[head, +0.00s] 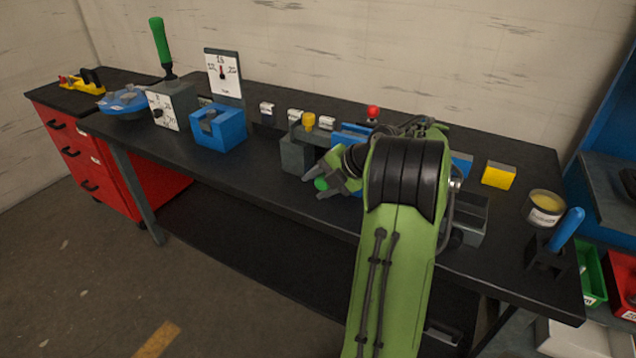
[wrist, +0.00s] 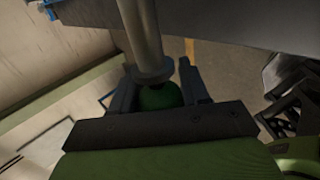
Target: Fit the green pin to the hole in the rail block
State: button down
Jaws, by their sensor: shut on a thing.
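My gripper (head: 317,185) is shut on the green pin (head: 321,184) near the front edge of the bench. In the wrist view the pin's green end (wrist: 160,97) sits between the two fingers. A pale metal shaft with a collar (wrist: 150,73) extends from it toward the top of the picture. A grey block (head: 295,154) stands just behind and left of my gripper. In the wrist view a dark grey body (wrist: 240,22) lies beside the shaft. Whether either is the rail block is unclear. I see no hole, and the shaft's far end is out of view.
Blue parts (head: 352,134) stand behind my arm, which hides some of the bench. A blue block (head: 218,128) and a green-handled lever (head: 161,45) stand to the left. A yellow block (head: 498,175) and a tin (head: 544,208) stand to the right. The front left bench top is clear.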

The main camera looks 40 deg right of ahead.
jog(key=shift+w+d+r+p, duration=0.1)
jog(key=shift+w+d+p, duration=0.25)
jog(key=shift+d+p, duration=0.5)
jog(key=shift+w+d+p, duration=0.3)
jog(key=shift+d+p, duration=0.4)
jog(key=shift+d, duration=0.25)
jog(key=shift+w+d+p, duration=0.3)
jog(key=shift+d+p, duration=0.45)
jog(key=shift+p, duration=0.2)
jog(key=shift+w+d+p, duration=0.25)
jog(key=shift+d+p, duration=0.55)
jog(key=shift+p, duration=0.2)
jog(key=shift+w+d+p, duration=0.3)
jog(key=shift+d+p, duration=0.45)
jog(key=shift+p, duration=0.2)
jog(key=shift+c, duration=2.4)
grip_release()
jog(key=p+v, duration=0.4)
jog(key=v, duration=1.1)
jog(key=shift+s+r, duration=0.15)
jog(key=shift+s, duration=0.15)
jog(key=shift+d, duration=0.15)
